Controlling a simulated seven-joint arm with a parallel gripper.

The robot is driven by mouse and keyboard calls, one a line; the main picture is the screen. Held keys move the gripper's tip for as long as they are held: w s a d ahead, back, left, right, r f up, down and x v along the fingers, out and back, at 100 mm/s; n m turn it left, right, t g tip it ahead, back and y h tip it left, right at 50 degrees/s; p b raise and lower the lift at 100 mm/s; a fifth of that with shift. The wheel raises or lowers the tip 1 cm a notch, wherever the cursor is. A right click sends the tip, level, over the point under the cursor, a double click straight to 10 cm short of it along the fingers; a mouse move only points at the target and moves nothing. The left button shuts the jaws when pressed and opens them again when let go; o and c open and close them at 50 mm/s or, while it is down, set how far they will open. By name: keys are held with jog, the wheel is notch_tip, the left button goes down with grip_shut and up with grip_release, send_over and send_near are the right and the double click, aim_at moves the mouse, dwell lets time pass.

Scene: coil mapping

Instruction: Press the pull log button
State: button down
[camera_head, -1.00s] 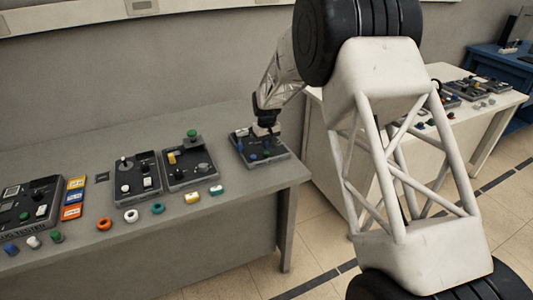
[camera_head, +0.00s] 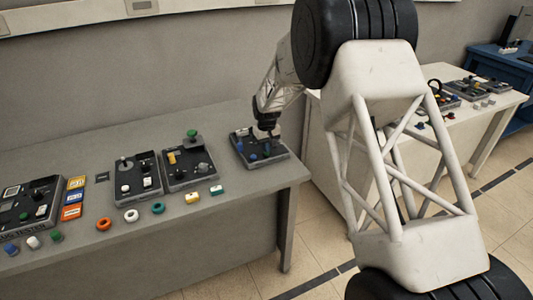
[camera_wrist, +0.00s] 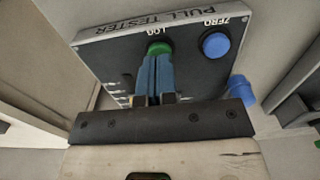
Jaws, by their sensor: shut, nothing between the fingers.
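The pull tester (camera_wrist: 187,72) is a dark panel with the label "PULL TESTER", upside down in the wrist view. Its green button (camera_wrist: 158,46) is labelled LOG, and its blue button (camera_wrist: 215,44) beside it is labelled ZERO. My gripper (camera_wrist: 155,60) is shut and empty, its bluish fingers pointing at the green button. The fingertips overlap the button's near edge; I cannot tell whether they touch it. In the head view the tester (camera_head: 243,147) sits at the right end of the grey bench, with my gripper (camera_head: 270,134) over it.
Other control panels (camera_head: 137,175) stand to the left on the grey bench (camera_head: 200,233), with coloured rings and blocks along the front. A blue knob (camera_wrist: 241,91) shows at the tester's right side in the wrist view. A white table (camera_head: 470,128) with more devices stands at right.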

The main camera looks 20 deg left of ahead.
jog(key=shift+f, duration=0.65)
dwell(0.6)
jog(key=shift+r, duration=3.2)
